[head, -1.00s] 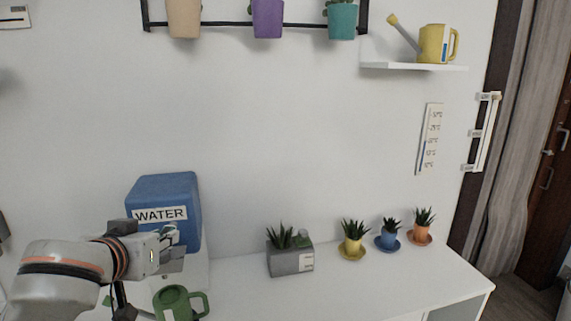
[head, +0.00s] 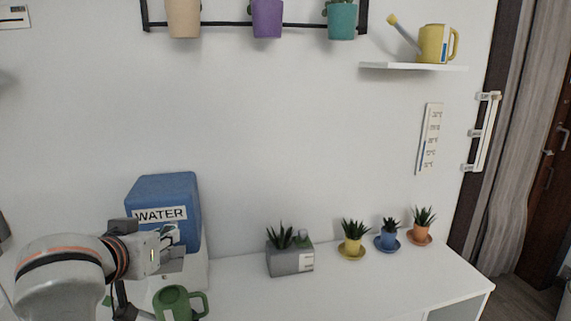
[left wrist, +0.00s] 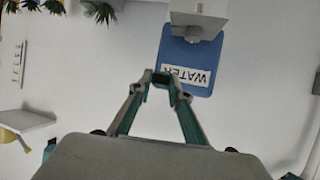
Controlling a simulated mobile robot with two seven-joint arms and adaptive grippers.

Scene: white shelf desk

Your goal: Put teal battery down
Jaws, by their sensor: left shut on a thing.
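My left gripper (head: 171,236) is in front of the blue water tank (head: 180,188), near the lower right of its WATER label. In the left wrist view, the fingers (left wrist: 162,78) come together at their tips, with the tank (left wrist: 193,62) behind them upside down. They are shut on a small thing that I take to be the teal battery. It is mostly hidden by the fingertips, and its outline is not clear. My right gripper is not in view.
A grey planter (head: 290,262) and small potted plants in yellow (head: 352,246), blue (head: 388,240) and orange (head: 421,233) stand to the right. Desk surface in front of them is clear.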

